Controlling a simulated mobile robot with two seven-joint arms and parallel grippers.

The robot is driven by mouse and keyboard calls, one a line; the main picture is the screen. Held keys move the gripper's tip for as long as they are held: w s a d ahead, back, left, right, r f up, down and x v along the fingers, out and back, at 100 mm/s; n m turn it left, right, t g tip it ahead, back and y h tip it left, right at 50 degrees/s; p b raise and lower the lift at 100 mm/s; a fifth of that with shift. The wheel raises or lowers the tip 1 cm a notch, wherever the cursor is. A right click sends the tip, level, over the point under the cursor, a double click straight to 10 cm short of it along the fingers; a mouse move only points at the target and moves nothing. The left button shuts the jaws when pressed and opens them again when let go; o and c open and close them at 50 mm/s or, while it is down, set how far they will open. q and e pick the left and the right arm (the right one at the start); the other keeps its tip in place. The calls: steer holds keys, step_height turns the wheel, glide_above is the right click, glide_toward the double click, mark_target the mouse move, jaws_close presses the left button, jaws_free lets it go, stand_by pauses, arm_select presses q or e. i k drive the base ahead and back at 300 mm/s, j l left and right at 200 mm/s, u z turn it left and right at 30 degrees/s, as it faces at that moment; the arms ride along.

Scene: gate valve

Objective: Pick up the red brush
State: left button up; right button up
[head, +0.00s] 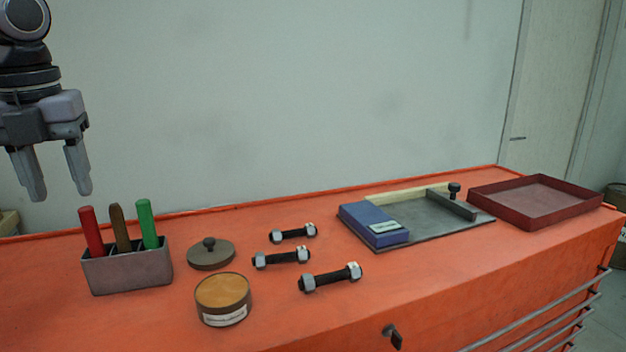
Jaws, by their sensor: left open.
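The red brush (91,231) stands upright in the left slot of a grey holder (128,274) on the orange cabinet top. Only its red handle shows; its lower end is hidden in the holder. My left gripper (60,192) is open and empty, pointing down, above and a little left of the red handle in the picture. It is apart from the handle. My right gripper is not in view.
A brown handle (119,228) and a green handle (147,224) stand beside the red one. A round tin (223,299), a knobbed lid (211,254), several bolts (330,278), a blue box (373,225) and a red tray (535,201) are to the right.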

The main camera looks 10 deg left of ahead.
mark_target(97, 249)
steer(key=k, duration=1.25)
